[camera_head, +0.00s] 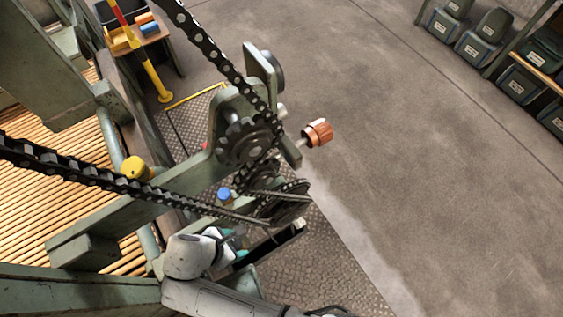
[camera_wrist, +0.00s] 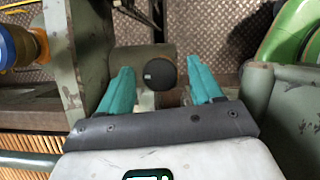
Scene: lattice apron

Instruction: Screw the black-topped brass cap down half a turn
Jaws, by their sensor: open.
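The cap's round black top (camera_wrist: 160,73), with a small pale mark on it, shows in the wrist view. Its brass side can hardly be made out. My gripper (camera_wrist: 159,66) is open, with one teal finger to the left of the cap and one to the right. Gaps show on both sides, and I cannot tell how far down the fingers reach. In the head view my gripper (camera_head: 235,244) is low, by the green machine frame, and the cap cannot be picked out there.
A blue-topped cap (camera_head: 224,194), a yellow knob (camera_head: 135,168) and an orange-red knob (camera_head: 318,132) sit around the machine. Chains and sprockets (camera_head: 245,140) run close above my gripper. A bright green curved part (camera_wrist: 292,35) is at right in the wrist view. Open floor (camera_head: 430,170) lies right.

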